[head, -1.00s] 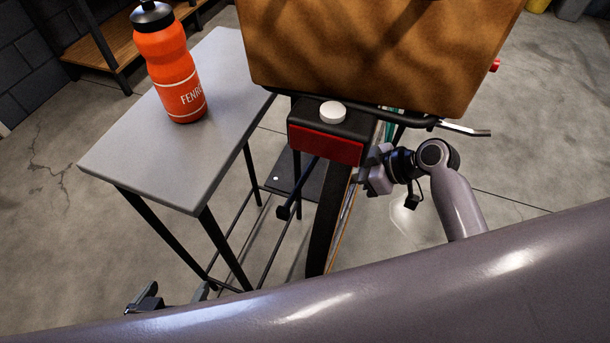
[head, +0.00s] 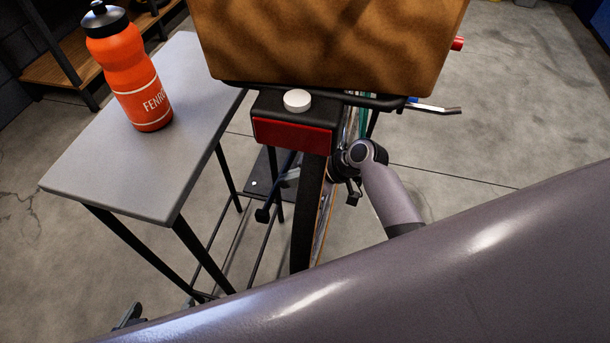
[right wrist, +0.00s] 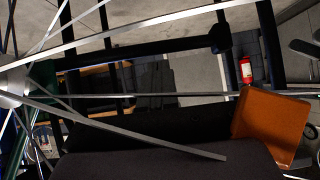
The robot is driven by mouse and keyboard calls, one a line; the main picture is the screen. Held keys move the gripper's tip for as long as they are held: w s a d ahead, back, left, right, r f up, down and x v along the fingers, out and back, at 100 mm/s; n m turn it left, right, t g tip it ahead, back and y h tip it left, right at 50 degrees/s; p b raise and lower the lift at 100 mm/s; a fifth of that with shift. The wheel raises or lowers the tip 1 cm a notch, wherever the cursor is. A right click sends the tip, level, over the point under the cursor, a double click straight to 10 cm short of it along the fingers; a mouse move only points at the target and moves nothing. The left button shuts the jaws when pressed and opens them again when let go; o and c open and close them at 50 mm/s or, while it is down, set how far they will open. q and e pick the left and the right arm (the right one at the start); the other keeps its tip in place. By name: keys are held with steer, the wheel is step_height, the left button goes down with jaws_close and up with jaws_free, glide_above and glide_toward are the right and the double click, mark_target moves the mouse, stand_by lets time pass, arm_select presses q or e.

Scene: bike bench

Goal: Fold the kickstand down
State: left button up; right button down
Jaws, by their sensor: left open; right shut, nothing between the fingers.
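The bicycle's rear end stands in the middle of the head view, with its rear tyre (head: 304,215) below the red tail light (head: 294,135). The kickstand (head: 263,213) looks like a dark bar with a blunt foot, left of the tyre. A dark bar with a blunt end (right wrist: 221,38), apparently the kickstand, crosses the top of the right wrist view beyond the spokes. My right gripper (head: 290,177) is shut and empty, a grey tip showing close to the bar; contact is unclear. The wheel hides the rest. My left gripper (head: 128,316) is open, low at left, mostly hidden.
A grey side table (head: 130,180) carrying an orange bottle (head: 143,90) stands left of the bike. A brown box (head: 330,45) sits above the rear rack. Spokes (right wrist: 130,130) cross the right wrist view. Open floor (head: 500,120) lies to the right.

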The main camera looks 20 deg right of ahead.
arm_select(q)
steer(key=shift+f, duration=0.2)
arm_select(e)
steer(key=shift+x, duration=0.8)
arm_select(q)
steer(key=shift+f, duration=0.1)
arm_select(e)
steer(key=shift+f, duration=0.1)
